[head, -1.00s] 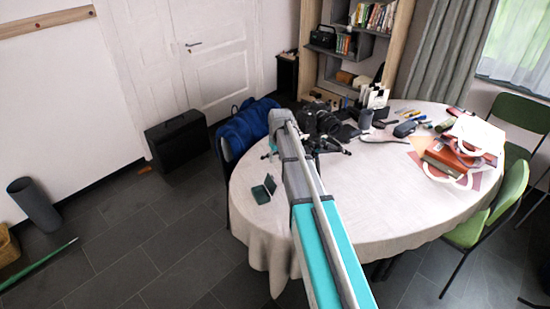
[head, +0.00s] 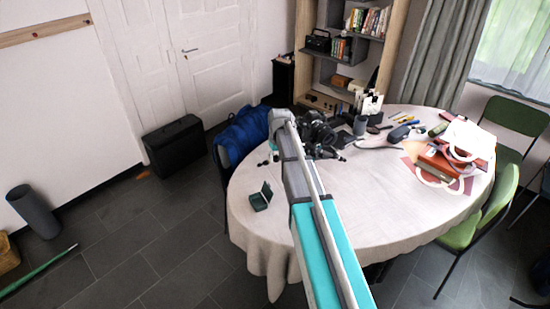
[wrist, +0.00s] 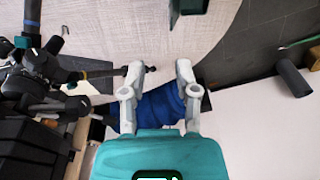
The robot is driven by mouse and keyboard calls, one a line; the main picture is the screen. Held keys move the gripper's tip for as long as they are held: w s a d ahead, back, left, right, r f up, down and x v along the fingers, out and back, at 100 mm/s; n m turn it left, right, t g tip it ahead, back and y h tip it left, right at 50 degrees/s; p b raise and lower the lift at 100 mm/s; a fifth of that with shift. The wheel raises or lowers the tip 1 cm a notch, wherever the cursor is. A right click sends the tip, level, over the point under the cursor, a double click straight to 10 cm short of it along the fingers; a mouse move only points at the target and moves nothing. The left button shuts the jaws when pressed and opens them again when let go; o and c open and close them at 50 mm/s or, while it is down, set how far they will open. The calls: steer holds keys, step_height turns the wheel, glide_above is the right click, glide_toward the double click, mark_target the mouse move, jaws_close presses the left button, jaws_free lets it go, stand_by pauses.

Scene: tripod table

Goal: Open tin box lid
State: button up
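The small dark green tin box (head: 259,202) sits near the left edge of the round table. Its lid (head: 267,190) stands raised on the box's right side. Part of a dark green object, likely the tin box, shows at the top edge of the wrist view (wrist: 188,8). My gripper (wrist: 158,72) is open with nothing between its fingers. It is apart from the green object, which lies above and right of the fingers in that view.
The pale round table (head: 350,200) is mostly clear at its front. A black tripod with camera gear (head: 318,132) stands close beside my arm at the back. A blue bag (head: 242,132) lies beyond the table's left edge. Red and brown bags (head: 440,160) lie at the right.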

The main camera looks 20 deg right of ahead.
steer(key=shift+d+r+p, duration=0.1)
steer(key=shift+r+p, duration=0.2)
steer(key=shift+r, duration=0.2)
steer(key=shift+f, duration=0.1)
steer(key=c, duration=0.5)
steer(key=shift+d+m, duration=0.1)
steer(key=shift+m, duration=0.2)
jaws_close()
steer(key=w+d+f+m+b, duration=0.1)
steer(key=f+m+b, duration=0.2)
steer(key=m, duration=0.5)
steer(key=w+d+f+m+g+b, duration=0.1)
steer(key=f+m+b, duration=0.3)
steer(key=m, duration=0.5)
steer(key=shift+d, duration=0.5)
steer(key=shift+w, duration=0.1)
